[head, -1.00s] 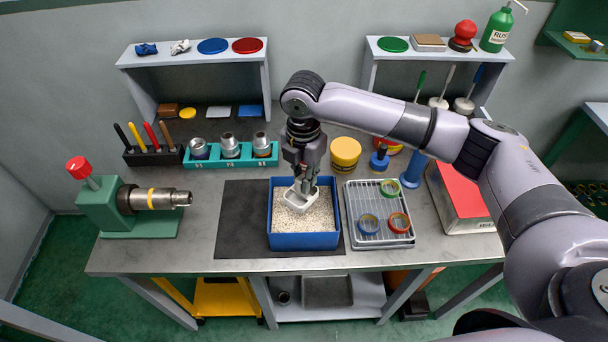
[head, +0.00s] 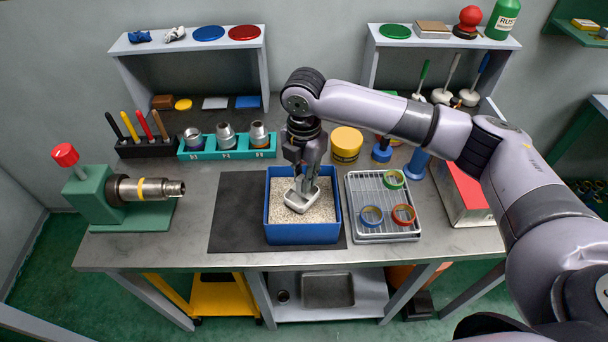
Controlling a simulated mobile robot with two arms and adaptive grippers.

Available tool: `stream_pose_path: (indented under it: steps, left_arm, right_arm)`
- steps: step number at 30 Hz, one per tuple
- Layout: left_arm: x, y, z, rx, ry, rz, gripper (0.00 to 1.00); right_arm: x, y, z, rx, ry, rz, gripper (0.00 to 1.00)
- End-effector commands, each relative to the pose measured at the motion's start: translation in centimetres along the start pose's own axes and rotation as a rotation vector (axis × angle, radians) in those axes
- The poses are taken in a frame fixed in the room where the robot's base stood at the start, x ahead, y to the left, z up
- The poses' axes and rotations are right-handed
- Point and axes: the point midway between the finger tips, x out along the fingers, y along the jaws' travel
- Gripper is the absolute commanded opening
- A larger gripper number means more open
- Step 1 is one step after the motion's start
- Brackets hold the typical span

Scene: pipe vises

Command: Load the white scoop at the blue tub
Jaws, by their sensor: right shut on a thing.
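The blue tub (head: 302,235) stands on a dark mat at the front middle of the bench and holds pale granular material. The white scoop (head: 301,200) is inside the tub, its bowl at the granules near the middle. I cannot tell how deep it sits or whether it holds any granules. My right gripper (head: 304,183) points down over the tub and is shut on the scoop's upper part, which its fingers partly hide. My left gripper is not in view.
A wire rack (head: 384,221) with several coloured rings stands close right of the tub. A yellow-lidded jar (head: 346,144) is behind it. A green pipe vise (head: 112,200) holds a pipe at left. The dark mat (head: 237,212) is bare left of the tub.

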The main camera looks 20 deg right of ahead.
Motion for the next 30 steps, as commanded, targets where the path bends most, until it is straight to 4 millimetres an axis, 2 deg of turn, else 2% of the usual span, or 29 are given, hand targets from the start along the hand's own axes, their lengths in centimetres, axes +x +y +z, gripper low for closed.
stream_pose_path:
  steps: [30]
  left_arm:
    - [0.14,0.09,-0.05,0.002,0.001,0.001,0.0]
  right_arm:
    - [0.91,0.02,-0.02,0.0,0.001,0.0,0.0]
